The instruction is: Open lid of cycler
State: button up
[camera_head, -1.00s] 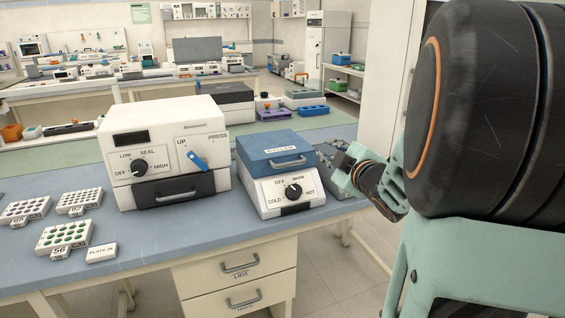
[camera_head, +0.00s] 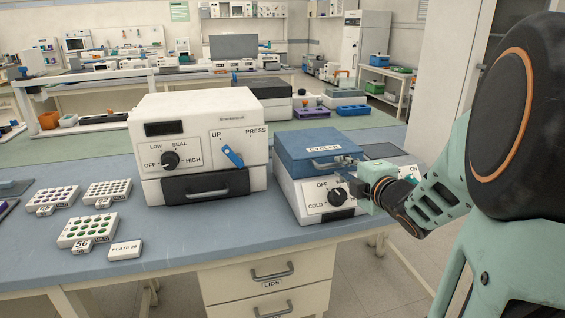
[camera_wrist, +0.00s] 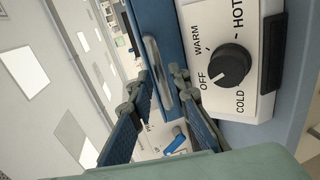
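The cycler (camera_head: 318,185) is a white box with a blue lid (camera_head: 305,144), and the lid is down. A grey bar handle (camera_head: 333,162) is on the lid's front. The wrist view shows the handle (camera_wrist: 156,66) and the dial (camera_wrist: 229,67), which points near OFF. My gripper (camera_head: 361,185) is at the cycler's front right, close to the handle. In the wrist view my gripper (camera_wrist: 161,78) is open, with one finger on each side of the handle's line. I cannot tell whether either finger touches it. In the head view my gripper hides part of the cycler's front.
A white sealer (camera_head: 200,125) with a blue lever stands left of the cycler. Several white racks (camera_head: 90,228) and a PLATE IN label (camera_head: 125,249) lie on the left of the blue bench (camera_head: 190,245). Drawers (camera_head: 270,275) are below. Another device marked ON stands behind my gripper.

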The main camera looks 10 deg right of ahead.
aim_at(339, 165)
jog(key=shift+x, duration=1.7)
grip_shut()
